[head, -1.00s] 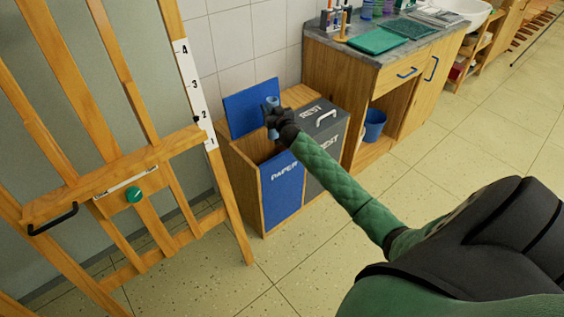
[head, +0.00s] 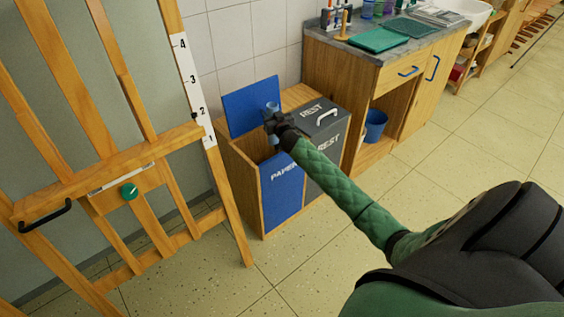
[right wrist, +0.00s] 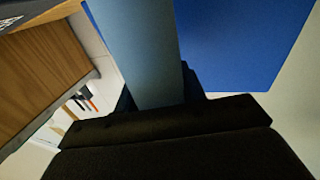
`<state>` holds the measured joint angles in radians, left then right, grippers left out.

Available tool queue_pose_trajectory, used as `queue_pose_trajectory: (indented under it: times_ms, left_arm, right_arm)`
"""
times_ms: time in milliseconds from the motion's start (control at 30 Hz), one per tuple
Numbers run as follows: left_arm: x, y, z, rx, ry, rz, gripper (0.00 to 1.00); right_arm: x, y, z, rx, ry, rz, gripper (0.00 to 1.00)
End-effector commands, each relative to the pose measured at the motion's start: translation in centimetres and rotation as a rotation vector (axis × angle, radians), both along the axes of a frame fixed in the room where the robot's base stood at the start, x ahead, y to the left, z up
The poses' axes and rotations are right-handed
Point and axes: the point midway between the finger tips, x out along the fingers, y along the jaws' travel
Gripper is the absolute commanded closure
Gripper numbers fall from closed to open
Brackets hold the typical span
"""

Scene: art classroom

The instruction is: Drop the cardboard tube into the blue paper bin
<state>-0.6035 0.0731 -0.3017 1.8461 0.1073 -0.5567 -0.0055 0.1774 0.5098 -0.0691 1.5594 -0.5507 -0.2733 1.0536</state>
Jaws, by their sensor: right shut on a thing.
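The cardboard tube (head: 273,106) is light blue and shows as a short piece above my right gripper (head: 271,121). It is large in the right wrist view (right wrist: 143,50). My right gripper is shut on it, above the opening of the blue paper bin (head: 283,192). The bin's blue lid (head: 250,107) stands open at the back and also fills the right wrist view's upper right (right wrist: 240,40). My left gripper is not in view.
A grey rest bin (head: 328,150) with a closed lid and white handle adjoins on the right. A wooden easel (head: 150,150) stands close on the left. A counter (head: 385,60) with a green tray (head: 380,40) is behind to the right. Open floor lies in front.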

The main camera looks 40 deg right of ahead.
Motion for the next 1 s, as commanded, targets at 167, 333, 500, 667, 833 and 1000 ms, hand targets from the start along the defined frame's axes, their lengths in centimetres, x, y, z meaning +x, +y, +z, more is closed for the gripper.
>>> queue_pose_trajectory:
  times_ms: [167, 333, 500, 667, 833, 1000]
  left_arm:
    - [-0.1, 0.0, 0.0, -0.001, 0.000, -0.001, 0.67]
    - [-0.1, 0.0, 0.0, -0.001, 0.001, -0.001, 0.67]
    - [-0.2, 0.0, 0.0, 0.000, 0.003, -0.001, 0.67]
    - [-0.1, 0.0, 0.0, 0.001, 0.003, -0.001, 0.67]
    - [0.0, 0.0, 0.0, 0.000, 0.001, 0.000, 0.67]
    - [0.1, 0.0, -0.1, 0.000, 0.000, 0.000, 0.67]
  right_arm:
    - [0.0, 0.0, 0.0, 0.000, 0.000, 0.000, 0.81]
    - [0.0, 0.0, 0.0, 0.000, 0.000, 0.000, 0.34]
    - [0.0, 0.0, 0.0, 0.000, 0.000, 0.000, 0.34]
    - [-0.2, 0.0, 0.0, 0.000, 0.000, 0.000, 0.34]
    - [-1.6, 0.3, -0.1, 0.000, 0.001, 0.001, 0.34]
    - [-3.9, 0.7, -0.1, 0.001, 0.001, 0.000, 0.34]
